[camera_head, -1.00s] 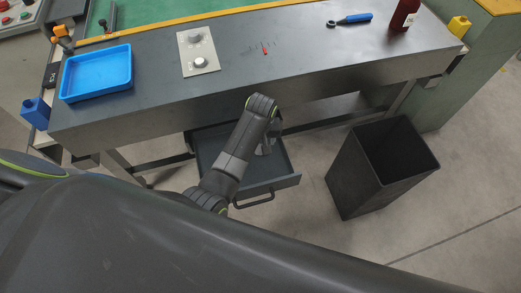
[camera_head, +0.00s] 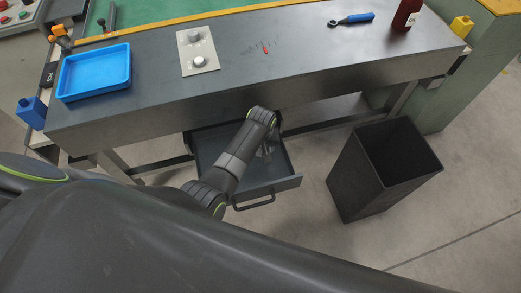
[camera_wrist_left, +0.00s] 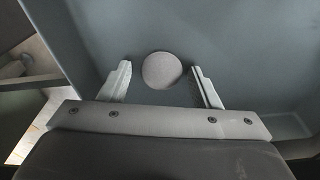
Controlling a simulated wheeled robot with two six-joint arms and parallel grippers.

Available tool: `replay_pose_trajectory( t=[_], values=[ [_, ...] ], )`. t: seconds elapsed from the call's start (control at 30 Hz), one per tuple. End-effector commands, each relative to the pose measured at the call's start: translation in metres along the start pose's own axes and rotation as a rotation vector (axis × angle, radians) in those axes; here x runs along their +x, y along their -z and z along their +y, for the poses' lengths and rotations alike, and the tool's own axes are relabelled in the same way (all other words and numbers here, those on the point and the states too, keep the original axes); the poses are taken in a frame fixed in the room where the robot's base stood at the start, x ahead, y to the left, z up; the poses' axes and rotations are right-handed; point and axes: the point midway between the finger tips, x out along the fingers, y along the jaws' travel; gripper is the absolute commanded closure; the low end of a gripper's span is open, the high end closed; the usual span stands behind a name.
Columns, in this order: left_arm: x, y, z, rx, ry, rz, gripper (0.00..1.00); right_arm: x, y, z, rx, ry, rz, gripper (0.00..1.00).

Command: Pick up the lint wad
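The lint wad (camera_wrist_left: 162,70) shows in the left wrist view as a round light-grey thing on the floor of the open drawer. In the head view it is hidden behind my arm. My left gripper (camera_wrist_left: 163,83) is open, with one finger on each side of the wad and a gap to each. In the head view my left gripper (camera_head: 265,152) reaches down into the drawer (camera_head: 285,183), mostly hidden by its own arm. My right gripper is not in view.
The drawer walls stand close around my left gripper, under the workbench (camera_head: 150,108). A black bin (camera_head: 345,180) stands to the right on the floor. A blue tray (camera_head: 95,95), a plate with two knobs (camera_head: 212,67) and a blue-handled tool (camera_head: 355,18) lie on the bench.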

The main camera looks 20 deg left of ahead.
Motion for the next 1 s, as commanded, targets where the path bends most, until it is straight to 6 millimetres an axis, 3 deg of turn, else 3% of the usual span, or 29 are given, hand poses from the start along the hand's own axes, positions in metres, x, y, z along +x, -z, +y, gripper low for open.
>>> replay_pose_trajectory(
  t=[0.03,0.33,0.77,1.0],
  values=[
    [0.0,0.0,0.0,0.0,0.0,0.0,0.5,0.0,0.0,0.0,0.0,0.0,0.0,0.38],
    [0.0,0.0,0.0,0.0,0.001,0.0,0.88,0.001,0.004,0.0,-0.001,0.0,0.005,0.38],
    [-0.004,0.0,0.0,0.0,0.0,0.0,0.88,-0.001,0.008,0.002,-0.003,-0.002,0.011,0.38],
    [-0.043,0.006,0.0,0.0,-0.001,0.003,0.88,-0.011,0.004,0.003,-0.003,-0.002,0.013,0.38]
  ],
)
